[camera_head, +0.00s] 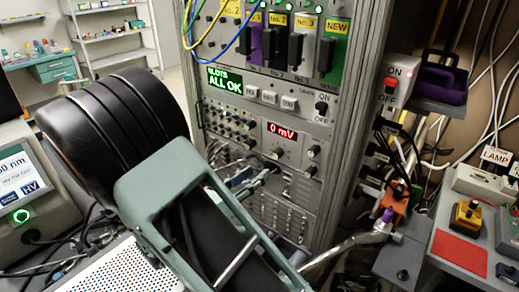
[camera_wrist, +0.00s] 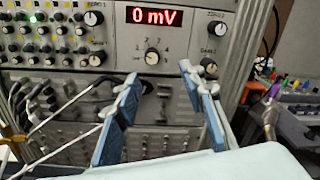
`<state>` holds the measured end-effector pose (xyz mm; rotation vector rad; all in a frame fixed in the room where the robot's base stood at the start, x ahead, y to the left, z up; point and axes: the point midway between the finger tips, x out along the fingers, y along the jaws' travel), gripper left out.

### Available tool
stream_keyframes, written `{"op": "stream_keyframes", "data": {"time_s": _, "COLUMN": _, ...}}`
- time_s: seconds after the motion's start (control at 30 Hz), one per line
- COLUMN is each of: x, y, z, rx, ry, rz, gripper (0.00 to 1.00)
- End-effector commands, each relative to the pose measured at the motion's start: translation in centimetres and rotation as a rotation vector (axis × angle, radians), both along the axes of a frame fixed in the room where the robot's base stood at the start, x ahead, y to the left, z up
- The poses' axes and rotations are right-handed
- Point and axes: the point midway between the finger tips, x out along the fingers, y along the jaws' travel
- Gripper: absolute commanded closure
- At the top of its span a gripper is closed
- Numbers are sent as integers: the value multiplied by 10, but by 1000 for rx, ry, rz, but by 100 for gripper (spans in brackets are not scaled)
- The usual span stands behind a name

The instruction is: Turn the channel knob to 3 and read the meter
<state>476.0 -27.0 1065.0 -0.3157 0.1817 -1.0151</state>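The meter (camera_wrist: 152,16) shows "0 mV" in red digits; it also shows in the head view (camera_head: 283,132). Below it in the wrist view is a round dark knob (camera_wrist: 152,57) with small numbers around it, which looks like the channel knob. The same knob shows small in the head view (camera_head: 278,153). Its setting is too small to read. My gripper (camera_wrist: 160,78) is open, its two blue-padded fingers apart and nothing between them. The fingertips appear just below the knob in the wrist view; I cannot tell how far in front of the panel they are.
Other knobs flank the meter, such as the ones labelled Zero 2 (camera_wrist: 215,30) and Gain 2 (camera_wrist: 208,64). Cables (camera_wrist: 75,100) hang at the lower left of the rack. A slots display (camera_head: 226,81) reads "ALL OK".

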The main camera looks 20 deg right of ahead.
Motion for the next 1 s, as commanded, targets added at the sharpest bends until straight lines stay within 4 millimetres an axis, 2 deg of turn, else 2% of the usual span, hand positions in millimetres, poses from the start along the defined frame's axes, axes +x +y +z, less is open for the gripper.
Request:
{"op": "stream_keyframes", "data": {"time_s": 0.07, "x": 5, "y": 5, "z": -4, "rx": -22, "ry": 28, "rz": 24, "gripper": 63}}
{"op": "stream_keyframes", "data": {"time_s": 0.17, "x": 10, "y": 1, "z": -6, "rx": -31, "ry": 39, "rz": 32, "gripper": 63}}
{"op": "stream_keyframes", "data": {"time_s": 0.5, "x": 42, "y": -50, "z": -5, "rx": -30, "ry": 38, "rz": 29, "gripper": 63}}
{"op": "stream_keyframes", "data": {"time_s": 0.7, "x": 58, "y": -74, "z": -5, "rx": -27, "ry": 36, "rz": 31, "gripper": 63}}
{"op": "stream_keyframes", "data": {"time_s": 1.0, "x": 64, "y": -83, "z": -6, "rx": -27, "ry": 37, "rz": 33, "gripper": 63}}
